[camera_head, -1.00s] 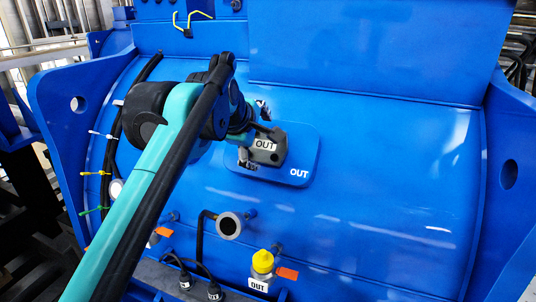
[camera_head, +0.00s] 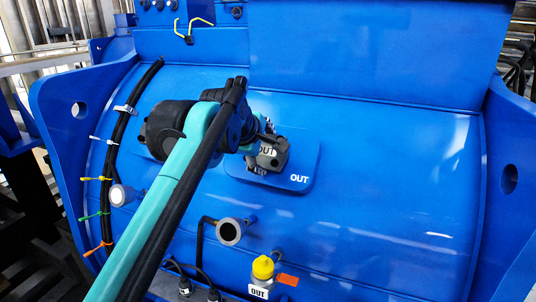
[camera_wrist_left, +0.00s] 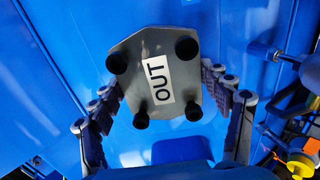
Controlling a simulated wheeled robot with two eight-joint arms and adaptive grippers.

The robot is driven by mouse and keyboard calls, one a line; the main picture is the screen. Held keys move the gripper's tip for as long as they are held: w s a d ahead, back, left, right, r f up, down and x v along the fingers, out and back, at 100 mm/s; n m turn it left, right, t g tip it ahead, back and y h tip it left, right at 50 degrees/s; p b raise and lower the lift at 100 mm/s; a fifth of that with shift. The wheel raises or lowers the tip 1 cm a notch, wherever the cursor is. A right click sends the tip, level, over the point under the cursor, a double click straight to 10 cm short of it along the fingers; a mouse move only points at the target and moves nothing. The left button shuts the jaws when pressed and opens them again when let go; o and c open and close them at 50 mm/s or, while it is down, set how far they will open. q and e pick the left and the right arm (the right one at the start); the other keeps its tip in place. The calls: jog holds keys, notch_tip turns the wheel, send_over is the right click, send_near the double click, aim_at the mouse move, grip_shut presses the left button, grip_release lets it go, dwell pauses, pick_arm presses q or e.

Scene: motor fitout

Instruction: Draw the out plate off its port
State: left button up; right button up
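The out plate is a dark grey block with a white OUT label (camera_head: 277,158). It sits over the raised blue pad marked OUT (camera_head: 300,160) on the curved housing. In the left wrist view the plate (camera_wrist_left: 185,90) faces me, with dark round pegs or bolt heads near its corners. My left gripper (camera_head: 264,150) is at the plate. Its two fingers (camera_wrist_left: 162,82) lie along the plate's left and right sides and appear to touch its edges, so it looks shut on the plate. The port behind the plate is hidden. My right gripper is not in view.
Below the pad, a round pipe end (camera_head: 230,232) and a yellow-capped fitting (camera_head: 263,267) with an OUT tag stick out. A black cable bundle (camera_head: 125,125) with coloured ties runs down the left. Blue side flanges (camera_head: 508,180) stand at both sides. The housing right of the pad is clear.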

pick_arm(q)
jog(key=shift+r, duration=0.15)
dwell(0.4)
jog(key=shift+s+a+r, duration=0.1)
jog(key=shift+p+v, duration=1.3)
jog(key=shift+v, duration=0.85)
